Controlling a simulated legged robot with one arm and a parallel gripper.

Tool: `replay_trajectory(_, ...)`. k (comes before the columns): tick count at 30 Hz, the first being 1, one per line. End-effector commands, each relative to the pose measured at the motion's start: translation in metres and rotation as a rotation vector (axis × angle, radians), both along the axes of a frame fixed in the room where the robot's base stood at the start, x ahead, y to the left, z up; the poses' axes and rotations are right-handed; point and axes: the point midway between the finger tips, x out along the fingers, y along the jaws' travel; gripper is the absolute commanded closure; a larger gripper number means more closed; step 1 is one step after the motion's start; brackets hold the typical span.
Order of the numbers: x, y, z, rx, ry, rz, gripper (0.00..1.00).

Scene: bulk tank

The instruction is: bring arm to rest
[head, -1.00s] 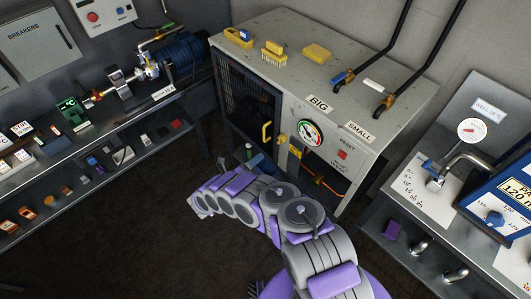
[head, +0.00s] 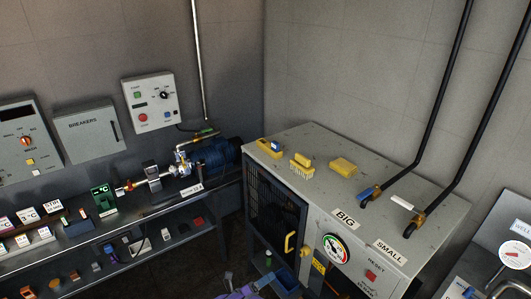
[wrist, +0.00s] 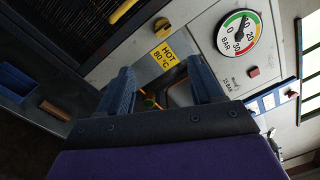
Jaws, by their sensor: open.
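My gripper (wrist: 158,88) shows in the wrist view with its two blue fingers apart and nothing visible between them. It points toward the front of the grey cabinet (wrist: 190,30), near the yellow "HOT 80 °C" label and an orange pipe in an opening. I cannot tell the exact gap to the cabinet. The cabinet (head: 318,214) carries a round gauge (head: 336,249) and "BIG" and "SMALL" labels.
A yellow handle (head: 290,245) sticks out from the cabinet's mesh door. A blue bin (wrist: 30,85) is at left in the wrist view. A bench (head: 130,225) with a motor (head: 214,156) and small items stands left. Another bench with a gauge (head: 515,254) is at right.

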Motion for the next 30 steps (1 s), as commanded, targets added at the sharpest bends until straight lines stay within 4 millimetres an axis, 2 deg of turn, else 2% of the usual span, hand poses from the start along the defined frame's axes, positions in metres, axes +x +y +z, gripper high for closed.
replay_trajectory(2, 0.01, 0.001, 0.007, 0.002, 0.001, 0.016, 0.34)
replay_trajectory(5, 0.036, 0.003, 0.022, 0.003, 0.021, 0.065, 0.34)
replay_trajectory(12, 0.125, 0.013, 0.092, -0.034, 0.125, 0.272, 0.34)
replay_trajectory(18, 0.178, 0.019, 0.153, -0.108, 0.244, 0.444, 0.34)
replay_trajectory(24, 0.209, 0.019, 0.212, -0.207, 0.385, 0.598, 0.34)
replay_trajectory(30, 0.216, 0.013, 0.262, -0.315, 0.545, 0.744, 0.34)
